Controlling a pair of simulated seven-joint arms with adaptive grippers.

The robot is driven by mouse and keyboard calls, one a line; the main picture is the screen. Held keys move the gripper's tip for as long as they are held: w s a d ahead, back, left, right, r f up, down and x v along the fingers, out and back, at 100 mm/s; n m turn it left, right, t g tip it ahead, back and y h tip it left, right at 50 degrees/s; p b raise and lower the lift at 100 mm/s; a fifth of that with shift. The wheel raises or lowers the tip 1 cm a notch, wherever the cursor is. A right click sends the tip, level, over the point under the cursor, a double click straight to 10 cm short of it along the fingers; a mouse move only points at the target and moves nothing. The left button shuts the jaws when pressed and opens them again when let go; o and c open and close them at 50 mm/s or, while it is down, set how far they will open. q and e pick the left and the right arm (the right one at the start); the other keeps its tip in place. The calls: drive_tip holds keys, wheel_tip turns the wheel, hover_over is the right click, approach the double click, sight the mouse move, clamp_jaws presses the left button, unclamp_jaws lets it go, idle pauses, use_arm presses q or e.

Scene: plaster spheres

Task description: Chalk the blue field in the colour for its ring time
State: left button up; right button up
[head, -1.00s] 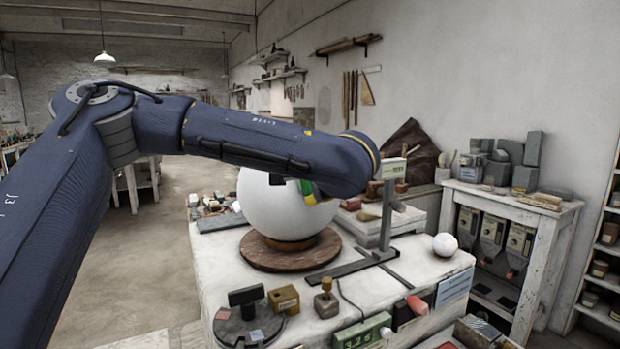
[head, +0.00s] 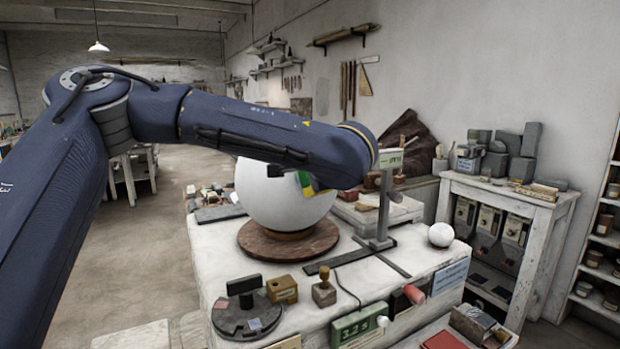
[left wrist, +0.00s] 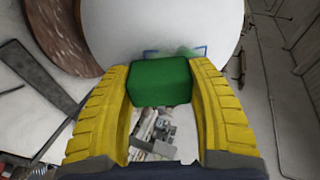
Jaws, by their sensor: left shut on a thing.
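A large white plaster sphere (head: 262,200) sits on a round brown turntable (head: 262,246) on the white bench. My left gripper (head: 308,184) is at the sphere's right side, partly hidden by my own arm. In the left wrist view its yellow fingers (left wrist: 161,80) are shut on a green chalk block (left wrist: 160,90), held against or very near the sphere (left wrist: 165,22). A blue outline (left wrist: 207,49) shows on the sphere just beyond the block, with a green smear inside it. The block hides part of this field. My right gripper is not in view.
A stand with a small display (head: 391,159) is right of the sphere. A green digital timer (head: 352,331) is at the bench front; its digits are hard to read. A dark round base (head: 246,318), small blocks and a small white ball (head: 441,235) lie on the bench.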

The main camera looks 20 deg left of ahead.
use_arm(q)
drive_tip(key=shift+w+a+r, duration=0.15)
drive_tip(key=shift+a+r, duration=0.05)
drive_tip(key=shift+r, duration=0.4)
drive_tip(key=shift+w+a+r, duration=0.15)
drive_tip(key=shift+a+r, duration=0.05)
drive_tip(key=shift+r, duration=0.35)
drive_tip(key=shift+s+d+f, duration=0.65)
drive_tip(key=shift+s+d, duration=0.1)
drive_tip(key=shift+w+a+f, duration=0.25)
drive_tip(key=shift+w+a, duration=0.2)
drive_tip(key=shift+w, duration=0.1)
idle(0.4)
drive_tip(key=shift+s+d+f, duration=0.1)
drive_tip(key=shift+d+f, duration=0.1)
drive_tip(key=shift+f, duration=0.25)
drive_tip(key=shift+s+d+f, duration=0.1)
drive_tip(key=shift+d+f, duration=0.05)
drive_tip(key=shift+f, duration=0.3)
